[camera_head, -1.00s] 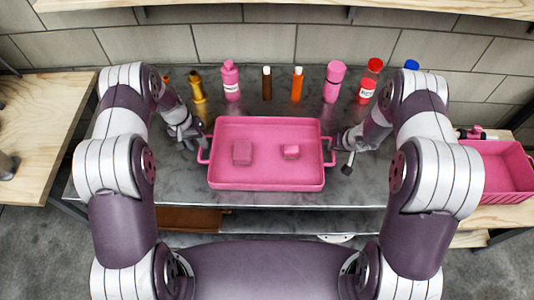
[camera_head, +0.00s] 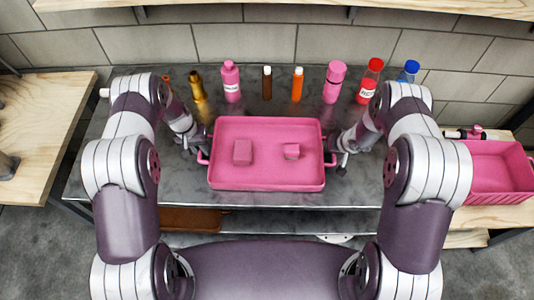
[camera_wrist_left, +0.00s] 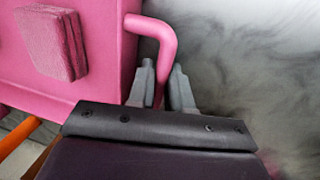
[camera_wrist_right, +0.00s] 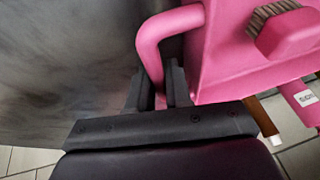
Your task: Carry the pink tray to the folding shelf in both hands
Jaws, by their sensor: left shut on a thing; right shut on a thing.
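The pink tray (camera_head: 266,175) is at the middle of the grey metal table in the head view, with a handle at each side.
A row of bottles stands behind the tray, among them a pink one (camera_head: 231,82), an orange one (camera_head: 297,84) and a red one (camera_head: 370,80). A pink bin (camera_head: 497,170) is on a wooden surface at right. A wooden table (camera_head: 40,130) is at left.

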